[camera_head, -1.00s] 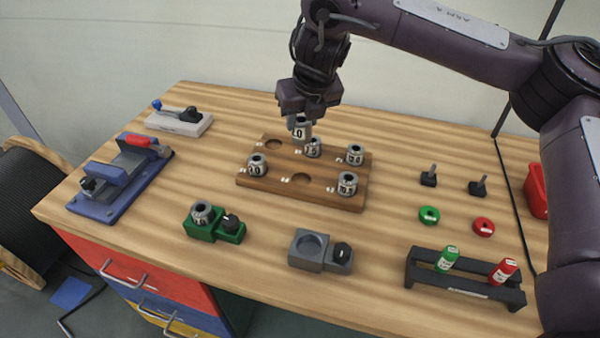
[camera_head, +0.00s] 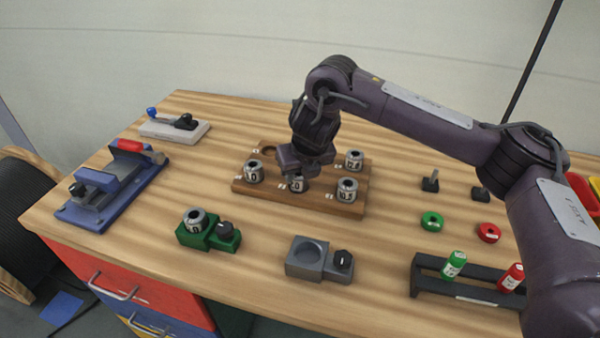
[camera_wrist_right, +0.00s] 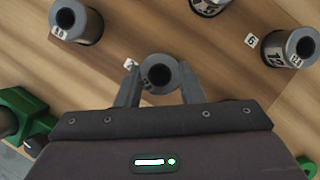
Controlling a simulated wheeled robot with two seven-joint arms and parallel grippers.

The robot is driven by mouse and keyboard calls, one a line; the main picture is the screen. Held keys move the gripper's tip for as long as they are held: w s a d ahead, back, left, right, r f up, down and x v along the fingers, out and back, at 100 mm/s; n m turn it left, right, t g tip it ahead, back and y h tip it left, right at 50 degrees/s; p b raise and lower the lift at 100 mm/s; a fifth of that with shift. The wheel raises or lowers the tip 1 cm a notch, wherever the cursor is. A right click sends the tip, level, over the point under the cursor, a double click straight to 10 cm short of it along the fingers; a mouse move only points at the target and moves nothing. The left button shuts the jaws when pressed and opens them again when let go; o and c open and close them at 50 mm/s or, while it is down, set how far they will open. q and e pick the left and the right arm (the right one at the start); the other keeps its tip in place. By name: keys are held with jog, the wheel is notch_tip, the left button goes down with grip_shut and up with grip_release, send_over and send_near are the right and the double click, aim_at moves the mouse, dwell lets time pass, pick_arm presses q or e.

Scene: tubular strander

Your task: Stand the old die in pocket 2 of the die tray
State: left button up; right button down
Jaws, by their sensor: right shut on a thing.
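The wooden die tray (camera_head: 322,201) holds grey dies in two rows of pockets. My right gripper (camera_head: 298,178) points down over the front middle pocket, shut on a grey die (camera_head: 297,186) with a dark bore. In the right wrist view this die (camera_wrist_right: 158,74) is upright between the two fingers. It is at the front middle pocket, but I cannot tell whether its base is seated. The back left pocket (camera_head: 268,150) is empty. The pocket numbers are too small to read surely. My left gripper is not in view.
Neighbouring dies stand at the front left (camera_head: 254,171), front right (camera_head: 347,189) and back right (camera_head: 354,160). A green block (camera_head: 222,238) holds another die; a grey block (camera_head: 304,258) has an empty recess. A black rack (camera_head: 470,289) stands at the right front.

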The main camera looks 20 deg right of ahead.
jog(key=c, duration=1)
grip_release()
jog(key=shift+o, duration=0.2)
jog(key=shift+s+r, duration=0.1)
jog(key=shift+r, duration=0.25)
jog(key=p+v, duration=0.3)
jog(key=v, duration=0.8)
jog(key=shift+s+r, duration=0.2)
jog(key=shift+r, duration=0.05)
jog(key=shift+f, duration=0.1)
